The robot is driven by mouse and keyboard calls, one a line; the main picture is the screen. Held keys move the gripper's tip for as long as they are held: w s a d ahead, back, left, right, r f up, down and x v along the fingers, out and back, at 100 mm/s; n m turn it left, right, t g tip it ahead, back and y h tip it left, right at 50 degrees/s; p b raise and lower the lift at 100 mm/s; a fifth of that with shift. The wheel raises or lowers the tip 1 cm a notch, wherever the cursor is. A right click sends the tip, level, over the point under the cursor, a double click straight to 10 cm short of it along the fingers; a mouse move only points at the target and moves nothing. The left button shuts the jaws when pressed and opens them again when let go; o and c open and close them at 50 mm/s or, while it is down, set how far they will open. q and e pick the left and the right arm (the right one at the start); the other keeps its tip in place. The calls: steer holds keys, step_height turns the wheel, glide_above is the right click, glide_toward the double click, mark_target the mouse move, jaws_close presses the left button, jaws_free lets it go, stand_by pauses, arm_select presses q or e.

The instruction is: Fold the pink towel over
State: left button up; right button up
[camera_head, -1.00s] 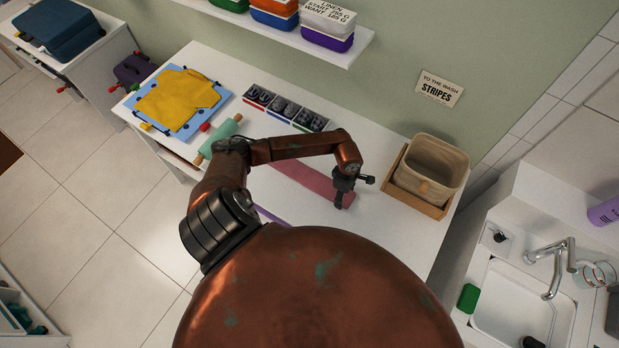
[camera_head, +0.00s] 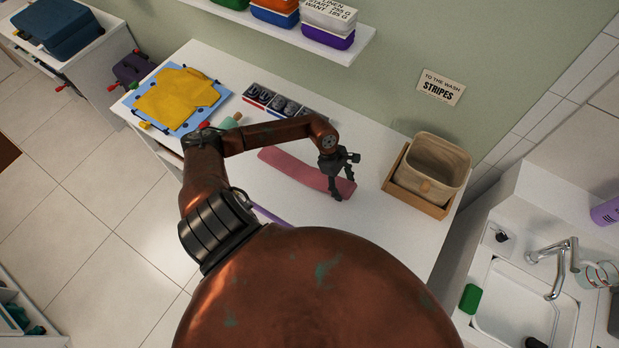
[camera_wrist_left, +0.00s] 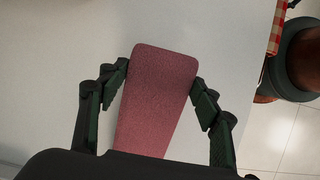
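The pink towel (camera_head: 300,169) lies on the white table as a long narrow strip. Its rounded end shows in the left wrist view (camera_wrist_left: 158,95). My left gripper (camera_head: 343,188) is over the towel's right end in the head view. In the left wrist view the left gripper (camera_wrist_left: 160,75) is open, with one finger on each side of the towel's end and nothing held. Whether the fingertips touch the table or towel is unclear. My right gripper is not in view.
A yellow garment (camera_head: 180,97) lies on a blue board (camera_head: 140,103) at the table's left. A divided tray (camera_head: 285,106) stands at the back. A beige basket (camera_head: 432,168) sits in a box at right. A teal roller (camera_head: 232,121) is partly hidden by my arm.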

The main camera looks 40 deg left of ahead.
arm_select(q)
steer(key=shift+w+r, duration=0.1)
steer(key=shift+r, duration=0.05)
steer(key=shift+a+r+b, duration=0.15)
steer(key=shift+a+b, duration=0.1)
steer(key=shift+b, duration=0.1)
steer(key=shift+s+a+r+h+b, duration=0.2)
steer(key=shift+a+r+h+b, duration=0.2)
steer(key=shift+r+h+b, duration=0.3)
steer(key=shift+a+r, duration=0.1)
steer(key=shift+r, duration=0.15)
steer(key=shift+r+h, duration=0.25)
steer(key=shift+h, duration=0.05)
